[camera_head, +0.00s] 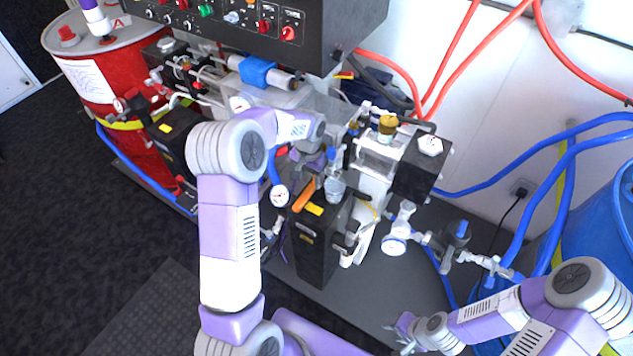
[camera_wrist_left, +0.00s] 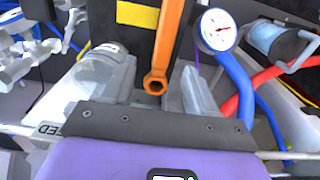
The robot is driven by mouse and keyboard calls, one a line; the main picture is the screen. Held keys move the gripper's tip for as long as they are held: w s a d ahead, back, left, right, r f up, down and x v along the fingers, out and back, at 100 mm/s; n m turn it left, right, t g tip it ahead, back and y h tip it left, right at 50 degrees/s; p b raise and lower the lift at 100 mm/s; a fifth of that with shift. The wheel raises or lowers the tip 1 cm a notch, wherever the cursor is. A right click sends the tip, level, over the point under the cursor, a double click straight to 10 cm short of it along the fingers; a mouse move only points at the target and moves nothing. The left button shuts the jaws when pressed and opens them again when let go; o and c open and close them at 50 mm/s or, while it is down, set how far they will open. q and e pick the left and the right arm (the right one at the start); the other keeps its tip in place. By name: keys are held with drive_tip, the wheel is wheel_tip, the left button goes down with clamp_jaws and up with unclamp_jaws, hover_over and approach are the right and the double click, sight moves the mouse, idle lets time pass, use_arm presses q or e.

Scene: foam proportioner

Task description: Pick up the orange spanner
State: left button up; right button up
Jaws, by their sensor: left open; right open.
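The orange spanner (camera_head: 303,196) lies on top of the black pump box (camera_head: 315,245) in the head view, partly hidden by my left gripper. In the left wrist view the spanner (camera_wrist_left: 166,45) runs down from the top edge, and its ring end sits between the two fingers. My left gripper (camera_head: 316,172) is over the box. In the wrist view my left gripper (camera_wrist_left: 152,82) is open, with a finger on each side of the ring end; I cannot tell whether they touch it. My right gripper (camera_head: 400,330) is open and empty at the lower right, away from the spanner.
A pressure gauge (camera_head: 279,196) with a blue hose stands close beside the spanner. A black control panel (camera_head: 235,30) overhangs behind. A red drum (camera_head: 105,85) is at left, a blue barrel (camera_head: 600,225) at right. Hoses cross the right side.

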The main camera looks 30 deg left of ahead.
sight(308, 191)
use_arm(q)
drive_tip(key=f, duration=0.2)
drive_tip(key=f+b, duration=0.2)
drive_tip(key=f, duration=0.1)
drive_tip(key=shift+s+a+f, duration=0.25)
drive_tip(key=shift+s+f, duration=0.05)
drive_tip(key=shift+s, duration=0.1)
drive_tip(key=shift+r, duration=0.1)
clamp_jaws()
